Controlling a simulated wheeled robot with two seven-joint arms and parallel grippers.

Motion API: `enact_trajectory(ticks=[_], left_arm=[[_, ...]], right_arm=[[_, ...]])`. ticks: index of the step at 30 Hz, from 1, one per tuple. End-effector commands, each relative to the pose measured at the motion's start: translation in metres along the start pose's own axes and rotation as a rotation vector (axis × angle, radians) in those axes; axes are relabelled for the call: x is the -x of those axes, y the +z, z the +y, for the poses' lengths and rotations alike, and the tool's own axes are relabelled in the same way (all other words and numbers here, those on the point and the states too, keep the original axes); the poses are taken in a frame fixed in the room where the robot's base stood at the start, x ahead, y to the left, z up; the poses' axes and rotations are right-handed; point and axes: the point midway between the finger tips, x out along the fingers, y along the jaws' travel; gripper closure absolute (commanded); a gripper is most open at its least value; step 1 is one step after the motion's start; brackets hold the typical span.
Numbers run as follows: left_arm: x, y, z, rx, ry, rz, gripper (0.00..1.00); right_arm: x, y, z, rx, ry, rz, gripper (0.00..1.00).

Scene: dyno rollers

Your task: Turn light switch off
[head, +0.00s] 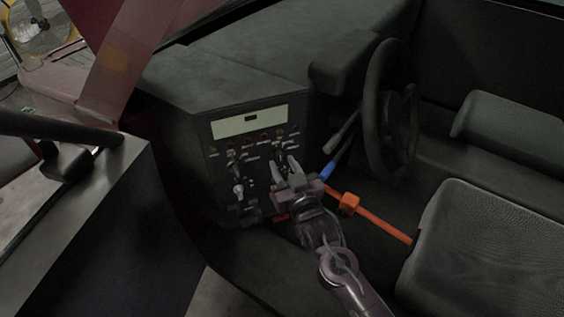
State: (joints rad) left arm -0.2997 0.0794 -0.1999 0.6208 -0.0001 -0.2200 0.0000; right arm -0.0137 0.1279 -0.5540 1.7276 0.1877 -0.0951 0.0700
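A dark switch panel (221,171) faces me on the dashboard, below a pale display strip (240,122). It carries several small toggle switches, and one with a light tip (238,190) shows at its lower left. The labels are too small to read, so I cannot tell which is the light switch. My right gripper (283,163) is at the right part of the panel, pointing at it from below. Its two fingers are apart, close to the switches. Whether they touch a switch is unclear, and the gripper hides part of the panel's lower right. My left gripper is not in view.
A steering wheel (388,105) stands right of the panel, with a blue-tipped lever (327,171) beside it. An orange bar (382,223) lies right of my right arm. A grey seat (490,250) fills the lower right. The open door (110,220) is at left.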

Motion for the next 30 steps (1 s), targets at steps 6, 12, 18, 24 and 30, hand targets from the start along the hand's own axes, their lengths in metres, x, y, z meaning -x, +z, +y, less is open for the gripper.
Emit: enact_trajectory(ticks=[6, 12, 18, 24, 30], left_arm=[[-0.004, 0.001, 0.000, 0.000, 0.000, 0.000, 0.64], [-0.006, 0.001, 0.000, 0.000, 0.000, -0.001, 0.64], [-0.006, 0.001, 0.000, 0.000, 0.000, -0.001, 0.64], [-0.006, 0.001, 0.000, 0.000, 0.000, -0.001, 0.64], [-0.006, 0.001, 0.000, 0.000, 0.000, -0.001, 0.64]], right_arm=[[0.039, 0.002, 0.000, 0.001, 0.000, -0.002, 0.67], [0.057, 0.001, 0.000, 0.001, 0.000, 0.000, 0.67], [0.059, 0.000, 0.000, 0.001, 0.000, 0.001, 0.67], [0.059, 0.000, 0.000, 0.001, 0.000, 0.001, 0.67], [0.059, 0.000, 0.000, 0.001, 0.000, 0.000, 0.67]])
